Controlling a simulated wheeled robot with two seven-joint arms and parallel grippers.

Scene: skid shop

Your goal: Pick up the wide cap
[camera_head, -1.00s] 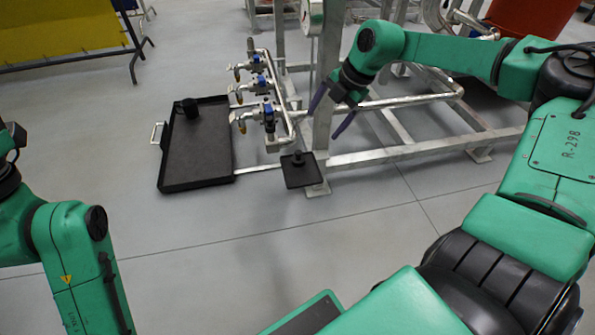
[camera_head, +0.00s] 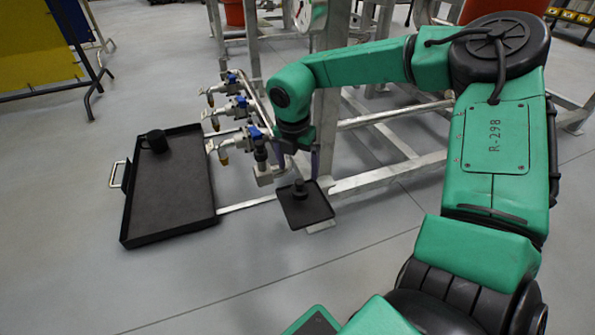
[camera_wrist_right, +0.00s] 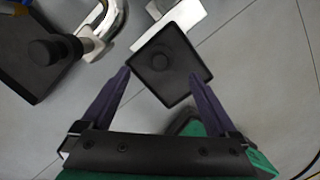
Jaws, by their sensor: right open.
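A small black round piece with a narrower top (camera_head: 300,188), probably the wide cap, stands on a small dark square plate (camera_head: 313,212). In the right wrist view the round piece (camera_wrist_right: 160,61) appears near the middle of the plate (camera_wrist_right: 182,88). My right gripper (camera_head: 299,172) is open and empty above the plate. In its wrist view the two purple fingers (camera_wrist_right: 160,76) are spread, with the round piece just beyond and between their tips. Its height above the piece is hard to judge. My left gripper is out of view.
A large black tray (camera_head: 180,205) with a handle lies left on the floor, holding a black cylindrical piece (camera_head: 154,141). Pipes with blue-handled valves (camera_head: 237,103) and a metal frame (camera_head: 365,182) stand close beside my right gripper. The front floor is clear.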

